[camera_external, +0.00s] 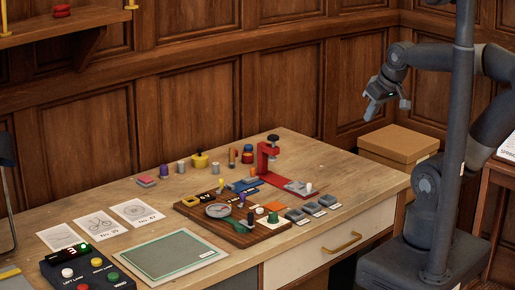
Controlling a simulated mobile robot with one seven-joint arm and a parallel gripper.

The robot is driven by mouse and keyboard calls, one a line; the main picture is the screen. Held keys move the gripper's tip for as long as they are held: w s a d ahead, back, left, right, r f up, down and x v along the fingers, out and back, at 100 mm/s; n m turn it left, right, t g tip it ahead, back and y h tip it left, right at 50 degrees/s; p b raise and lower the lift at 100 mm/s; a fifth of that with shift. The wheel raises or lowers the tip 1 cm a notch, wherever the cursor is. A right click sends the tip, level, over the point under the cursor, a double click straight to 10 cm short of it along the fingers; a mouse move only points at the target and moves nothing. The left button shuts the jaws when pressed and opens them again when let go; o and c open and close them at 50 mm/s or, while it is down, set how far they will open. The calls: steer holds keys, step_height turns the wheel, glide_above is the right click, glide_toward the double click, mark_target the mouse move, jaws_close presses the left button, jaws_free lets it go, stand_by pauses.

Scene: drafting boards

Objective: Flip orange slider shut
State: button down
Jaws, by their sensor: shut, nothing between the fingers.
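I cannot make out the orange slider for certain. A small orange patch (251,180) shows beside a blue piece on the crowded middle of the desk, too small to tell its shape or whether it is open or shut. My gripper (374,108) is shut and empty. It hangs high in the air at the upper right, well apart from everything on the desk (310,155).
A red clamp-like stand (264,160) rises behind a brown board (192,206) with a round dial (218,211). A button box (86,268) stands front left. A cardboard box (398,142) stands right.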

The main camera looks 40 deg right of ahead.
steer(key=shift+w, duration=0.1)
steer(key=w+a+m+g+h, duration=0.15)
steer(key=w+m, duration=0.45)
steer(key=w, duration=1.4)
steer(key=w+a+f+m+g+h, duration=0.1)
steer(key=w+a+f+m, duration=0.2)
steer(key=w+f, duration=0.4)
steer(key=w+a+f+m+g+h, duration=0.1)
steer(key=w+a+f+m, duration=0.2)
steer(key=w+a+f, duration=0.2)
steer(key=w+f, duration=0.3)
steer(key=w, duration=0.3)
steer(key=shift+w+f+m, duration=0.3)
steer(key=x, duration=1)
steer(key=shift+s, duration=0.15)
